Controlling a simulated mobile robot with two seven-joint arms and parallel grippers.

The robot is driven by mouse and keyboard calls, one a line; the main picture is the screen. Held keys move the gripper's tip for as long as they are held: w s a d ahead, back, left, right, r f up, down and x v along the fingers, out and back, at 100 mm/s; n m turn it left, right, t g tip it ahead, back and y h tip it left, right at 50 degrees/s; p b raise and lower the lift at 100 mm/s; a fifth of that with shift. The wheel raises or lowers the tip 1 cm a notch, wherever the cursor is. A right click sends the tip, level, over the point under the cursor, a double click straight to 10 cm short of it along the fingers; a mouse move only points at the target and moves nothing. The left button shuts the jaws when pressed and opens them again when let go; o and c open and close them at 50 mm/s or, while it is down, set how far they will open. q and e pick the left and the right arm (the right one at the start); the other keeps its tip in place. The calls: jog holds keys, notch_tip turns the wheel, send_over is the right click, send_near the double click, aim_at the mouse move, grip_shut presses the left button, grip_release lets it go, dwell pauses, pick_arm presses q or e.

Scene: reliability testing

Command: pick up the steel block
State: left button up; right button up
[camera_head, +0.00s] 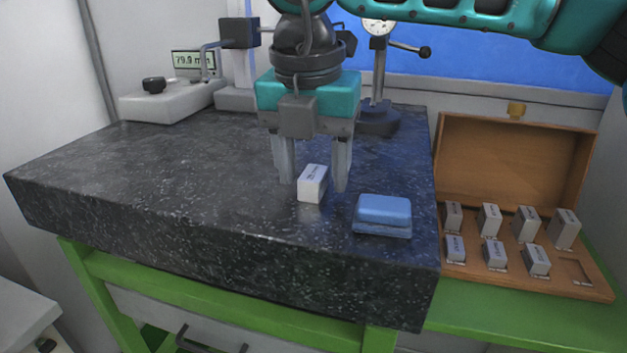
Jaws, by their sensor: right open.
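A small light steel block (312,184) with dark markings lies on the dark speckled granite plate (170,190), near its front right. My right gripper (313,184) comes down from above with its two fingers pointing at the plate. The fingers are apart, one to the left of the block and one to its right and slightly behind. I see gaps between the fingers and the block, and it rests on the plate. My left gripper does not show.
A blue block-shaped item (382,214) sits just right of the steel block. A dial gauge stand (378,118) and a height gauge with a display (193,62) stand behind. An open wooden case (515,165) with several similar blocks lies right. The plate's left side is clear.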

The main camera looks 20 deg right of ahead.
jog(key=shift+c, duration=0.4)
grip_shut()
jog(key=shift+r, duration=0.2)
